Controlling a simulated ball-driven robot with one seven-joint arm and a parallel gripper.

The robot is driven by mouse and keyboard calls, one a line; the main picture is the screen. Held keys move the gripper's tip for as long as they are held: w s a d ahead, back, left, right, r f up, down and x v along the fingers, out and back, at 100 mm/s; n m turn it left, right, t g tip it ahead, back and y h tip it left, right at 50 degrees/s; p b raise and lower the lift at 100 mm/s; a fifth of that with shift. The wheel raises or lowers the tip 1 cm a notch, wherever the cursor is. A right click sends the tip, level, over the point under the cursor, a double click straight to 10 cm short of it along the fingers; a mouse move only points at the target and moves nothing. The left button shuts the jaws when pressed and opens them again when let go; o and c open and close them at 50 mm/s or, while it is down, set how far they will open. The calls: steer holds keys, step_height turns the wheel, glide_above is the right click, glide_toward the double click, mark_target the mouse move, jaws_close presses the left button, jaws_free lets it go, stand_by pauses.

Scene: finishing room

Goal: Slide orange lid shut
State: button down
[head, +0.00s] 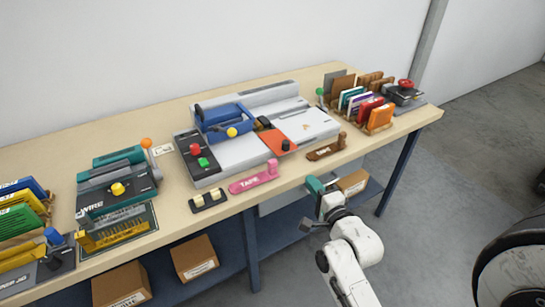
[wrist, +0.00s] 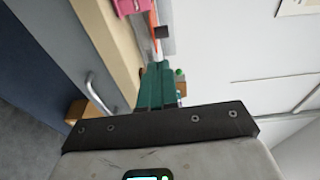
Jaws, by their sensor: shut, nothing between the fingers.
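The orange lid (head: 273,139) is a flat plate with a dark knob (head: 286,145) at the front right of the grey and white machine (head: 219,169) on the bench. A narrow strip of orange, probably the lid, shows beyond my fingers in the wrist view (wrist: 153,35). Whether the lid is open or closed is unclear. My gripper (head: 312,184) has teal fingers, shut and empty, in front of the bench edge and apart from the lid. The shut fingers also show in the wrist view (wrist: 156,68).
A pink tape dispenser (head: 254,178) and a brown one (head: 326,149) lie along the front edge. A blue clamp-like part (head: 222,118) sits on the machine. Colored cards stand in a rack at right. A cardboard box (head: 353,182) is on the lower shelf near my gripper.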

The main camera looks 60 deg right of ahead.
glide_toward(278, 143)
steer(key=shift+w+d+r+p, duration=0.2)
steer(key=shift+d+r, duration=0.25)
steer(key=shift+d, duration=0.05)
steer(key=shift+w+d+r+p, duration=0.2)
steer(key=shift+d+r, duration=0.25)
steer(key=shift+d, duration=0.05)
steer(key=x, duration=0.5)
steer(key=a+x, duration=0.1)
steer(key=x, duration=0.2)
steer(key=shift+w+d+r, duration=0.1)
steer(key=shift+w, duration=0.3)
